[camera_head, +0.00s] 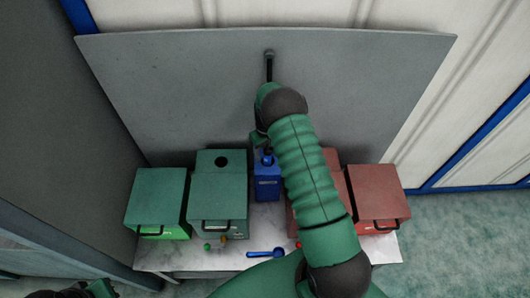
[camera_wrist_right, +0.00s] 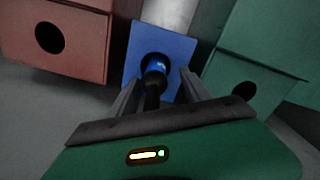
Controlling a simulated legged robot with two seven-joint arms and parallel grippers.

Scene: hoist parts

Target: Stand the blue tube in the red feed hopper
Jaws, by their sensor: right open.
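The blue tube (camera_wrist_right: 155,72) stands in the round hole of the blue box (camera_head: 267,187); its blue top shows in the head view (camera_head: 267,159). My right gripper (camera_wrist_right: 157,80) is open, with one finger on either side of the tube in the wrist view. I cannot tell whether either finger touches it. The red feed hopper, a red box with a round hole (camera_wrist_right: 50,38), shows in the wrist view; in the head view my right arm mostly hides it. A dark and green part of my left arm (camera_head: 98,289) shows at the bottom left; its fingers cannot be made out.
Two green boxes (camera_head: 157,195) stand left of the blue box, one with a round hole. Another red box (camera_head: 376,193) stands at the right. A blue scoop-like piece (camera_head: 265,253) and small balls lie at the table's front. A grey panel (camera_head: 190,85) rises behind.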

